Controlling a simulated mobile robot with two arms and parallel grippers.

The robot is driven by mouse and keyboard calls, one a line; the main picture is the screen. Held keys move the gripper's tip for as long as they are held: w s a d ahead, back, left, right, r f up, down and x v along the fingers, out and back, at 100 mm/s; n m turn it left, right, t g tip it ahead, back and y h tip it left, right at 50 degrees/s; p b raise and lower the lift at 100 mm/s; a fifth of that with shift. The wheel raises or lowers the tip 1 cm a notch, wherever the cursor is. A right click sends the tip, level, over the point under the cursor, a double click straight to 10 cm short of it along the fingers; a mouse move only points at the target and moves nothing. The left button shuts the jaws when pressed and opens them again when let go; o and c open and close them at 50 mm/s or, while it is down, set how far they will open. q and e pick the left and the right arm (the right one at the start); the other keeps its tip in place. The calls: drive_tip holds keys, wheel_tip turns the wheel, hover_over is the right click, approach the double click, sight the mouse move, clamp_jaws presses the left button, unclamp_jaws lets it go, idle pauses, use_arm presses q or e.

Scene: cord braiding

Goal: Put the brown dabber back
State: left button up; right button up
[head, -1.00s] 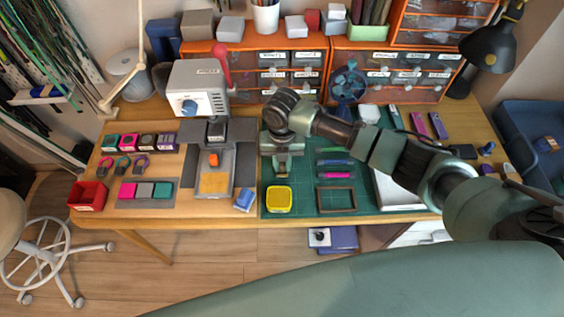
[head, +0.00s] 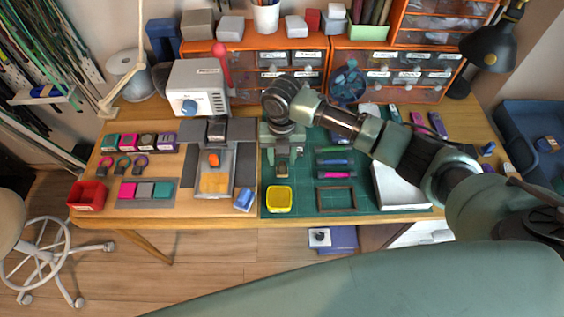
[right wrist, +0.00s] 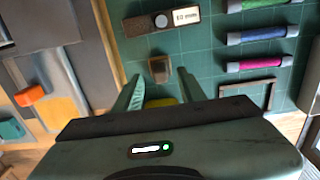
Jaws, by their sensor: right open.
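A small brown piece, which looks like the brown dabber (head: 282,171), is on the green mat behind the yellow tray (head: 279,199). It also shows in the right wrist view (right wrist: 159,68), just beyond my fingertips and apart from them. My right gripper (head: 284,153) hangs above the mat with its fingers spread and nothing between them. In the right wrist view the two fingers (right wrist: 158,88) point toward the brown piece. A labelled dark strip (right wrist: 162,20) lies beyond it. My left gripper is not in view.
Pink, blue and green tubes (head: 335,162) and a brown frame (head: 337,199) lie right of the gripper. A white press (head: 199,88) and its bed stand to the left. Orange drawer units (head: 386,77) line the back. Some mat around the brown piece is clear.

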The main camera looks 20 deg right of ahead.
sight(282, 163)
wheel_tip(282, 163, up, 9)
